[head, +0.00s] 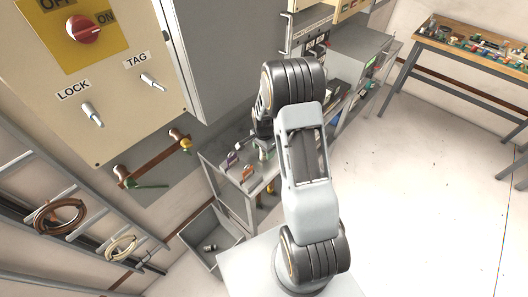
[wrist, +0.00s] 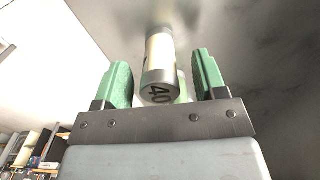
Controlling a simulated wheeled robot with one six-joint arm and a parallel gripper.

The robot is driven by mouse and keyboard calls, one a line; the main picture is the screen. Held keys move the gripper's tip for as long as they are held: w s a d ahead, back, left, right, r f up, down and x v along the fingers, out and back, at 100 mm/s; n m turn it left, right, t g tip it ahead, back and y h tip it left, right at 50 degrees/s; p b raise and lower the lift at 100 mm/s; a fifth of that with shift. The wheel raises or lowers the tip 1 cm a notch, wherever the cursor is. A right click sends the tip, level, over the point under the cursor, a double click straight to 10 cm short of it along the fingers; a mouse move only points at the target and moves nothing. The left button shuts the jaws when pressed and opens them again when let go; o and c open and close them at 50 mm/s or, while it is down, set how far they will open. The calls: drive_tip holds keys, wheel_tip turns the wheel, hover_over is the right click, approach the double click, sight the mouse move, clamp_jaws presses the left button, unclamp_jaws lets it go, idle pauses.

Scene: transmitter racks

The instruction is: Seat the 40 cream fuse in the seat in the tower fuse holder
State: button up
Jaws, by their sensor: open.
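The 40 cream fuse (wrist: 159,65) shows in the wrist view, a pale cylinder with metal end caps and a dark "40" on the near cap. It lies between the two green finger pads of my gripper (wrist: 162,72). The gripper is open, with visible gaps on both sides of the fuse. Something pale green (wrist: 182,88) shows partly behind the fuse; I cannot tell whether it is the holder. In the head view, my arm hides most of the gripper, and I cannot make out the fuse or the tower fuse holder's seat clearly.
A grey bench (head: 217,158) with small coloured items stands under the cabinets, beside my arm. A grey open bin (head: 206,243) is on the floor below. A cream switch panel (head: 115,70) is at upper left. A parts table (head: 470,48) stands far right; floor between is clear.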

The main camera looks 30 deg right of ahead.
drive_tip(key=shift+f, duration=0.4)
drive_tip(key=c, duration=1)
drive_tip(key=shift+c, duration=0.3)
drive_tip(key=shift+r, duration=0.1)
